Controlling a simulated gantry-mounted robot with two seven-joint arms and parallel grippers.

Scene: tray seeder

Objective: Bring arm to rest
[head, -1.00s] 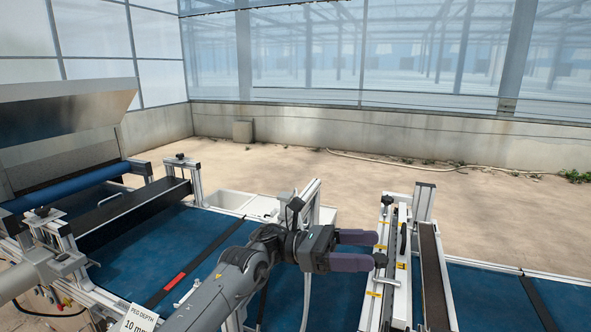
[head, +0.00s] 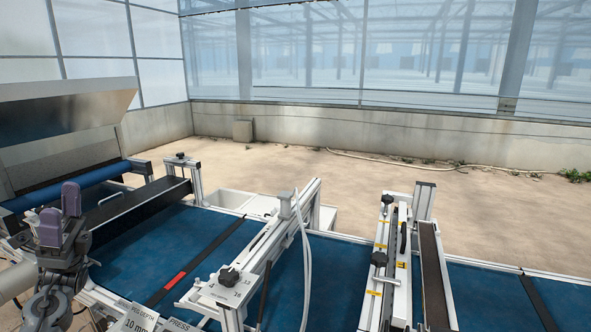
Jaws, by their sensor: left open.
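My left gripper (head: 61,215) is at the left side of the head view, with its two purple-grey fingers pointing up. The fingers are apart and nothing shows between them. It appears in front of the left end of the seeder's blue belt (head: 145,258), clear of the crossbars over the middle. My right gripper does not show.
A white and metal crossbar with a black knob (head: 229,276) and a pale hose (head: 303,260) spans the belt's middle. Another crossbar unit (head: 400,260) stands to its right. A white bin (head: 228,198) sits behind the belt. A small sign (head: 134,318) is at the front.

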